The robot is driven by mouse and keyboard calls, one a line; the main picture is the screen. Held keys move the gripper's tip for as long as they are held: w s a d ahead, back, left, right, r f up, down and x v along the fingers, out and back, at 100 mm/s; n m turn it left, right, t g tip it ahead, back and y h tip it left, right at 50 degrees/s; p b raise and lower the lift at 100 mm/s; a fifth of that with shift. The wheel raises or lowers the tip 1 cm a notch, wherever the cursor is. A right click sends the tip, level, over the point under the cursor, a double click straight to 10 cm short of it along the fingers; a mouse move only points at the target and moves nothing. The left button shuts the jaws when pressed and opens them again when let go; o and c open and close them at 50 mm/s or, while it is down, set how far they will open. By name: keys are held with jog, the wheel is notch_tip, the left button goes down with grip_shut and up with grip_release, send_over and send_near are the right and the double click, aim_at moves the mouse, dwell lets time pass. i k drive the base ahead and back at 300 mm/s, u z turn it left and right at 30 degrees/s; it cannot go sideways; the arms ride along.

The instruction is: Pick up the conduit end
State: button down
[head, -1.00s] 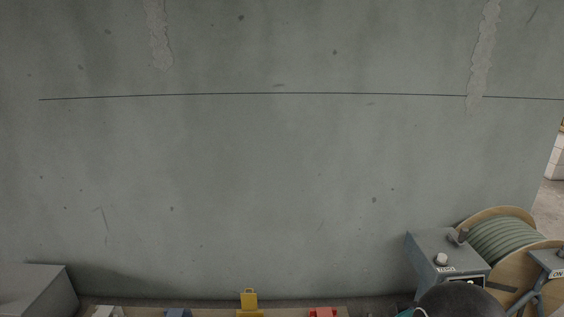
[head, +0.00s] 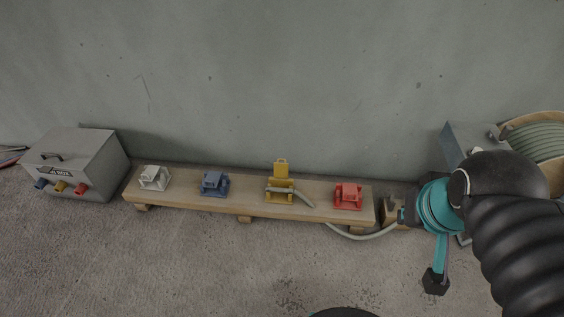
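The conduit, a thin grey-green tube (head: 363,237), runs from the open yellow clamp (head: 279,196) across the plank, over its front edge and right toward my arm. Its end (head: 271,190) lies at the yellow clamp, whose lid stands up. My gripper (head: 420,248) is teal with black tips, right of the plank and well away from that end. Its visible fingers look spread, with nothing seen between them; part of it is hidden by my black arm.
A wooden plank (head: 235,207) bears white (head: 154,178), blue (head: 214,183) and red (head: 348,196) clamps. A grey box (head: 95,160) stands left. A reel (head: 540,140) and a blue-grey box (head: 455,145) stand right, partly behind my arm. Floor before the plank is clear.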

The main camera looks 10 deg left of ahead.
aim_at(268, 189)
jog(key=k, duration=0.65)
jog(key=u, duration=0.7)
jog(key=i, duration=0.5)
jog(key=u, duration=0.75)
jog(key=i, duration=0.75)
jog(key=z, duration=0.7)
jog(key=i, duration=0.55)
jog(key=u, duration=2.75)
jog(key=k, duration=0.95)
